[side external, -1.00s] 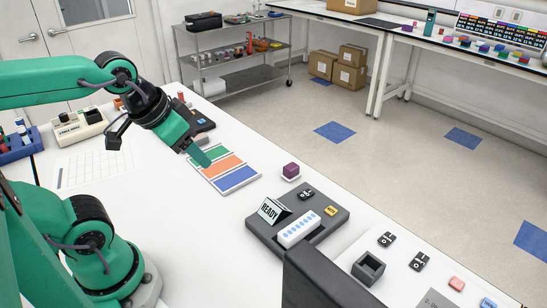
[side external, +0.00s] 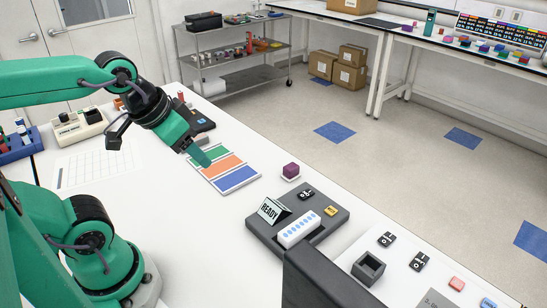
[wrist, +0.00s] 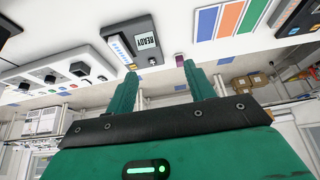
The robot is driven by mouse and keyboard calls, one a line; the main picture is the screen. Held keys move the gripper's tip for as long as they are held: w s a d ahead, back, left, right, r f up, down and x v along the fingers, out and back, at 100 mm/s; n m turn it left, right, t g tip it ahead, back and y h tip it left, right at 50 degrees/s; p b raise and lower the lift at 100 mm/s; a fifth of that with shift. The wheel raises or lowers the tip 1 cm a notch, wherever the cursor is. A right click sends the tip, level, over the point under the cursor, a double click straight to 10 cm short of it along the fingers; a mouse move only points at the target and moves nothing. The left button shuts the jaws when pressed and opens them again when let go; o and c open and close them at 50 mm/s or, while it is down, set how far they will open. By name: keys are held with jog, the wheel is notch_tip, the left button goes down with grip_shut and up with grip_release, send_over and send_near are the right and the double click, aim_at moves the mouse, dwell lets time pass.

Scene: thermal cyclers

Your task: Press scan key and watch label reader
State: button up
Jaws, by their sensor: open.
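A dark grey device (side external: 262,232) stands on the white bench with a tilted sign reading READY (side external: 270,210). A small yellow key (side external: 331,210) and a black key (side external: 306,194) sit on its top. A white strip with blue dots (side external: 298,231) lies on it. The device also shows upside down in the wrist view (wrist: 128,27), with the READY sign (wrist: 146,40). My gripper (side external: 201,157) is above the colour-striped mat, apart from the device, to its upper left. In the wrist view its two fingers (wrist: 162,88) are spread with nothing between them.
The mat with green, orange and blue stripes (side external: 224,167) lies below my gripper. A dark panel (side external: 325,282) rises at the front. Black switches (side external: 419,261) and an open grey holder (side external: 368,268) are at right.

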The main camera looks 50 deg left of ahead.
jog(key=shift+c, duration=0.4)
grip_shut()
dwell(1.4)
